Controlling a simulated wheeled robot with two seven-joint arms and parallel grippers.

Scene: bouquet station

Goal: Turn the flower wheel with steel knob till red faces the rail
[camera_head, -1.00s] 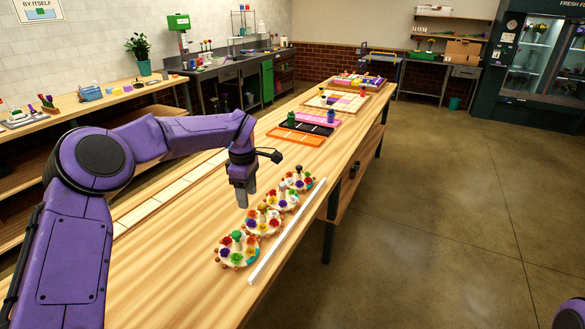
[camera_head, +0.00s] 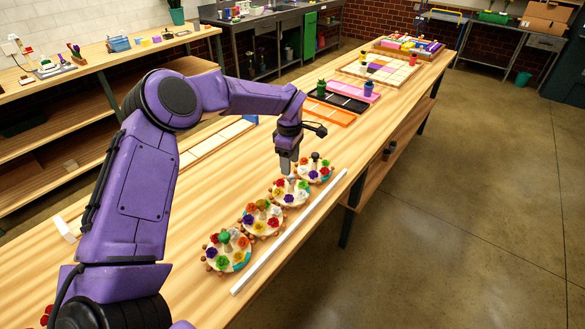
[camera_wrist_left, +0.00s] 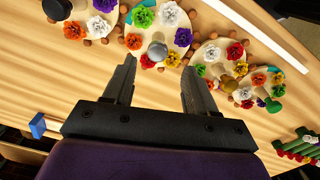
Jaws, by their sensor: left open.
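The flower wheel with the steel knob (camera_head: 291,177) is third from the front in a row of round wooden wheels. In the left wrist view its grey knob (camera_wrist_left: 157,50) stands amid several flowers. There, its red flower (camera_wrist_left: 148,62) is on the side away from the white rail (camera_head: 292,229), and its white flower (camera_wrist_left: 168,14) is roughly on the rail side. My left gripper (camera_head: 287,169) points down just behind and above this wheel. In the wrist view its fingers (camera_wrist_left: 152,84) are apart with nothing between them; the knob shows beyond them. My right gripper is out of view.
Other wheels stand close by: green-knobbed (camera_head: 225,238) and brass-knobbed (camera_head: 261,205) in front, black-knobbed (camera_head: 315,156) behind. A strip of white tiles (camera_head: 205,146) lies left of the row. Orange (camera_head: 330,113) and black trays lie farther back. Bare wood lies left of the wheels.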

